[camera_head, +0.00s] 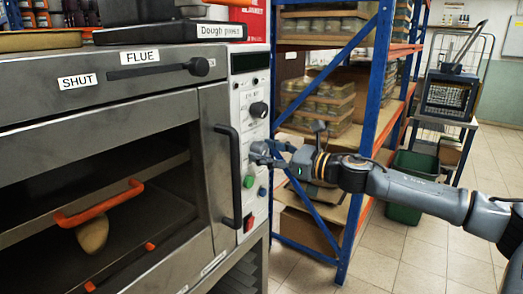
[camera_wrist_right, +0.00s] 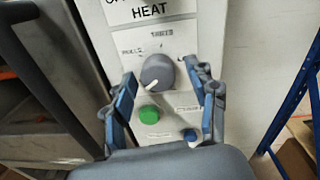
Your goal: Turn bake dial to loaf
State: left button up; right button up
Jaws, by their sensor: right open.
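The oven's white control panel (camera_head: 246,160) stands at the right of the oven front. In the right wrist view a round grey dial (camera_wrist_right: 158,71) with a white pointer sits below a HEAT label, with small labels around it. The pointer slants to the lower left. The small labels are too blurred to read surely. My right gripper (camera_wrist_right: 166,77) is open, one finger on each side of this dial; contact is not clear. In the head view my right gripper (camera_head: 258,153) is at the panel and hides the dial there. My left gripper is not in view.
A black knob (camera_head: 259,109) is higher on the panel. A green button (camera_wrist_right: 149,113) and a blue knob (camera_wrist_right: 191,135) are below the dial. A red switch (camera_head: 249,222) is lower. The oven door handle (camera_head: 230,175) stands close left. A blue rack (camera_head: 367,130) stands behind.

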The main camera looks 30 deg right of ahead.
jog(key=shift+s, duration=0.15)
jog(key=shift+c, duration=0.4)
jog(key=c, duration=1.1)
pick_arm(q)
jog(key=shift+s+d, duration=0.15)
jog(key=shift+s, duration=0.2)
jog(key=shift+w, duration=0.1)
